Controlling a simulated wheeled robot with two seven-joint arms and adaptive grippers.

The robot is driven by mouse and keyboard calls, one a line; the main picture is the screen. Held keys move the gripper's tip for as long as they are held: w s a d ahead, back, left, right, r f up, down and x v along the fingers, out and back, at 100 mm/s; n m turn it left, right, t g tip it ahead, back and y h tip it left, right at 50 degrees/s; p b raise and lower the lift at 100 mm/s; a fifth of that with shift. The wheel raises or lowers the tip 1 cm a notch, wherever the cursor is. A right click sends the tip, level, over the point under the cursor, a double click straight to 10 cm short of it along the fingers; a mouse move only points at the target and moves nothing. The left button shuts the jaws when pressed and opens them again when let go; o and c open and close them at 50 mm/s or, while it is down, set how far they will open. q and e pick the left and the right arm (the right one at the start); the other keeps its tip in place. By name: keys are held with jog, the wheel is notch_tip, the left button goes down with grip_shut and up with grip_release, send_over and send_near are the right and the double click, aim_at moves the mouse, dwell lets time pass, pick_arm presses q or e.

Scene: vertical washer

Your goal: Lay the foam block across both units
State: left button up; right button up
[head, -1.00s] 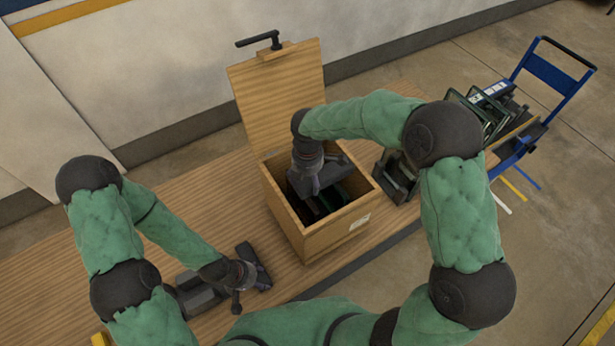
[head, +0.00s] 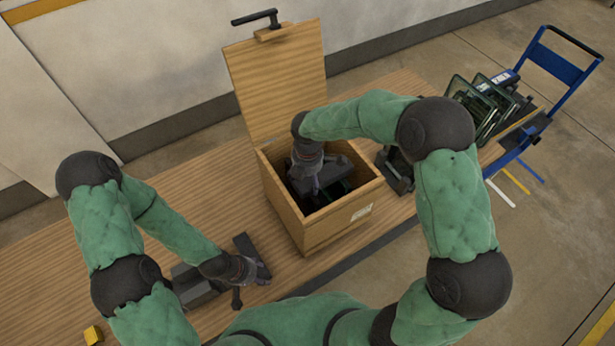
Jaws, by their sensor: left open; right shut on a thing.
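An open wooden box (head: 322,233) stands on the table. Dark items with green edges (head: 345,188) are inside it, largely hidden by my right gripper, and I cannot tell whether they are the two units. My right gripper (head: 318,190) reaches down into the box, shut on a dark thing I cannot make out. My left gripper (head: 252,267) is open, low over the table left of the box. A dark grey block (head: 197,290) lies under and beside my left wrist, partly hidden; I cannot tell whether it is the foam block.
The box's lid (head: 277,85) stands upright at its back, with a black handle on top. A blue trolley (head: 555,65) and green-framed panels (head: 485,100) are at the right. A dark item (head: 396,172) sits right of the box. A yellow block (head: 93,334) lies at lower left.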

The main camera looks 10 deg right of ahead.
jog(key=o, duration=1)
notch_tip(320, 180, up, 12)
jog(key=shift+r, duration=0.1)
